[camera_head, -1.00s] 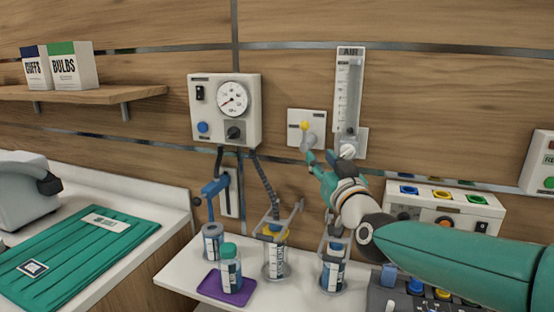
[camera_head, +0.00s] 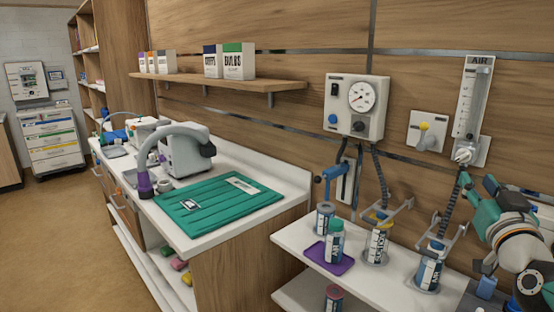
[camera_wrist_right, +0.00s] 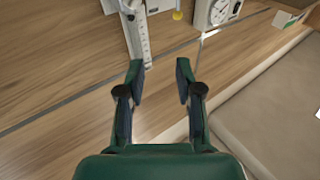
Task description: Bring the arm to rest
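My right gripper (camera_head: 478,184) is at the right edge of the head view, in front of the wall just below the AIR flowmeter (camera_head: 472,100) and its white knob. In the right wrist view the right gripper (camera_wrist_right: 160,82) is open, with two dark fingers apart and nothing between them. The flowmeter (camera_wrist_right: 137,35) shows beyond the fingers there. A visible gap to the wall is hard to judge. My left gripper is not in view.
A white shelf (camera_head: 290,238) below holds bottles in holders and a purple tray (camera_head: 343,266). A counter with a green folded cloth (camera_head: 215,205) stands left; floor (camera_head: 60,240) is open.

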